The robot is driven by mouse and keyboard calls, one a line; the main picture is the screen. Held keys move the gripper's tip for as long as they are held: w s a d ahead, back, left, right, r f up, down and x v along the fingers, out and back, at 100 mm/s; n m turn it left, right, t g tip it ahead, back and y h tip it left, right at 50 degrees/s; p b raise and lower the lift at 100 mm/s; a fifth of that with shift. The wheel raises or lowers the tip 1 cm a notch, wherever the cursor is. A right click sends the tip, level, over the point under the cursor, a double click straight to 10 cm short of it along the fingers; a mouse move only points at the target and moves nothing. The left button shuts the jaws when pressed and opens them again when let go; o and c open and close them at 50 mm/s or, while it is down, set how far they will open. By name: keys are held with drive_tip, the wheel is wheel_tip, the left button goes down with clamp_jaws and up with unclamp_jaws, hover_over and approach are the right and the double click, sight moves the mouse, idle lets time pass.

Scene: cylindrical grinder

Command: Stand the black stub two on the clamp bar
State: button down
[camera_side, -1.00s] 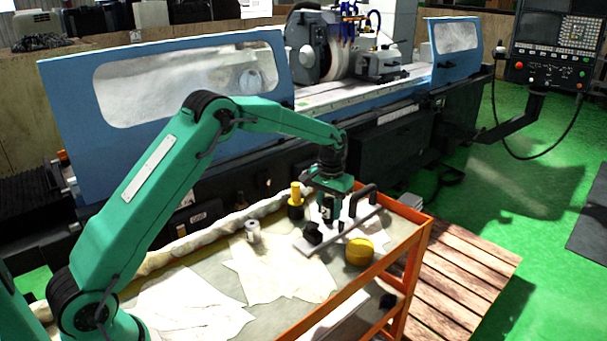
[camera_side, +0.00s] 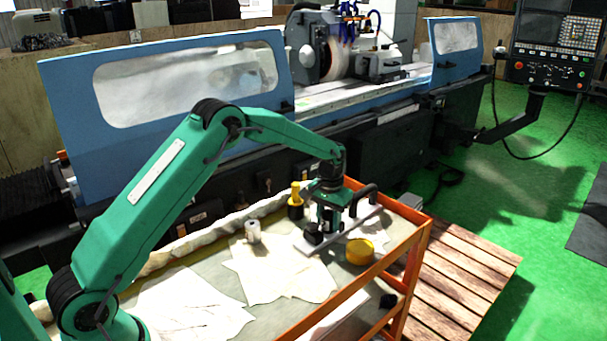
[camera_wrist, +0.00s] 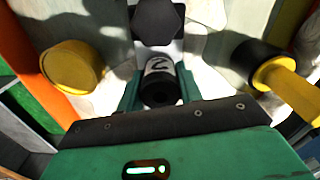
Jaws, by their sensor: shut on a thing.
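The black stub two (camera_wrist: 160,82), a short dark cylinder with a white band marked 2, is between the fingers of my gripper (camera_wrist: 158,92) in the wrist view. My gripper is shut on it. The clamp bar (camera_side: 350,231) is a flat grey bar lying on the cart top, with a black hexagonal knob (camera_side: 313,237) at its near-left end and a black handle (camera_side: 364,196) at the far end. In the side view my gripper (camera_side: 327,224) is low over the bar, just beyond the knob. The fingers largely hide the stub there; I cannot tell whether it touches the bar.
A yellow round can (camera_side: 360,252) stands close to the right of the bar. A yellow-and-black tool (camera_side: 296,203) stands behind it, and a grey cylinder (camera_side: 253,230) stands to the left. Papers (camera_side: 262,272) cover the cart's front. An orange rail (camera_side: 405,245) edges the cart.

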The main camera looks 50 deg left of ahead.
sight(328, 213)
drive_tip(key=shift+f, duration=0.1)
drive_tip(key=c, duration=0.9)
unclamp_jaws()
drive_tip(key=shift+c, duration=0.2)
wheel_tip(328, 213, up, 12)
drive_tip(key=shift+f, duration=0.1)
drive_tip(key=shift+r, duration=0.25)
